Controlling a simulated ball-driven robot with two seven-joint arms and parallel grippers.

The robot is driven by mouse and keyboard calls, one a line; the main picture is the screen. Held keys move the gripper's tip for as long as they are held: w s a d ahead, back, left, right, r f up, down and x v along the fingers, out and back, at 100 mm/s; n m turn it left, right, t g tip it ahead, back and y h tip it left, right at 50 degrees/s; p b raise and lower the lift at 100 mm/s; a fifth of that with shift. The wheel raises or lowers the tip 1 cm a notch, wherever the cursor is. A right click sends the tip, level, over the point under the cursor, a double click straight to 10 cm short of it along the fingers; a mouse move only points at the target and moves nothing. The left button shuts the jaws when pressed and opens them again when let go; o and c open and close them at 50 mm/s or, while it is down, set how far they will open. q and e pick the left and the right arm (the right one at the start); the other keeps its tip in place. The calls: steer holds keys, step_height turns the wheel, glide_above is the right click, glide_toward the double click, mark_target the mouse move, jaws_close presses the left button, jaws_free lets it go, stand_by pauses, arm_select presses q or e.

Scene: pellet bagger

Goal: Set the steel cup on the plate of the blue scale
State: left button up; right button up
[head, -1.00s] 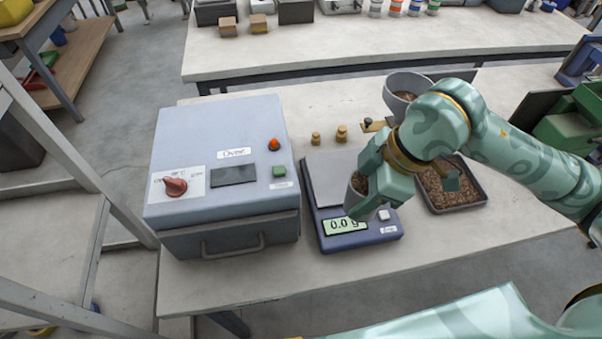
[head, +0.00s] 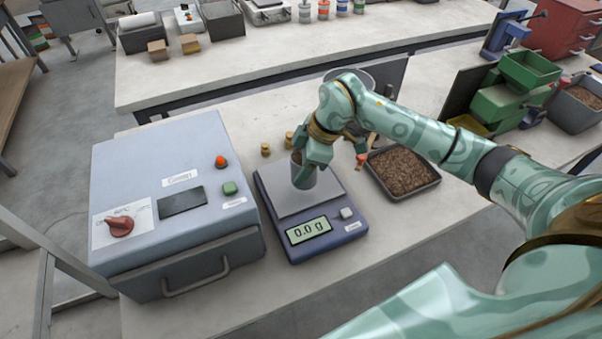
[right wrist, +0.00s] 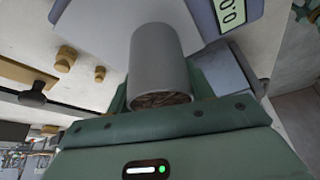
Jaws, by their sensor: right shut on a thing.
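The steel cup (head: 304,176) is a grey cylinder with brown contents, upright over the blue scale (head: 348,232). My right gripper (head: 317,160) is shut on the cup, with a finger covering part of it. The cup also shows in the right wrist view (right wrist: 160,62), between the fingers. The scale's plate (head: 292,205) is a flat grey square below the cup. The display reads 0.0 g. I cannot tell whether the cup's base touches the plate. My left gripper is not in view.
A grey-blue oven (head: 150,180) stands close left of the scale. A tray of brown pellets (head: 432,184) is to the right. Small brass weights (head: 266,150) stand behind the scale. A grey hopper or bowl (head: 357,78) is partly hidden behind my arm.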

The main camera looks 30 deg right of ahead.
step_height(320, 180, down, 3)
steer(key=shift+w+f+b, duration=0.1)
steer(key=shift+f+b, duration=0.1)
steer(key=shift+b, duration=0.1)
steer(key=o, duration=1.1)
steer(key=shift+f, duration=0.1)
steer(key=p+v, duration=0.1)
steer(key=v, duration=1.1)
steer(key=shift+r+p, duration=0.25)
steer(key=shift+p, duration=0.15)
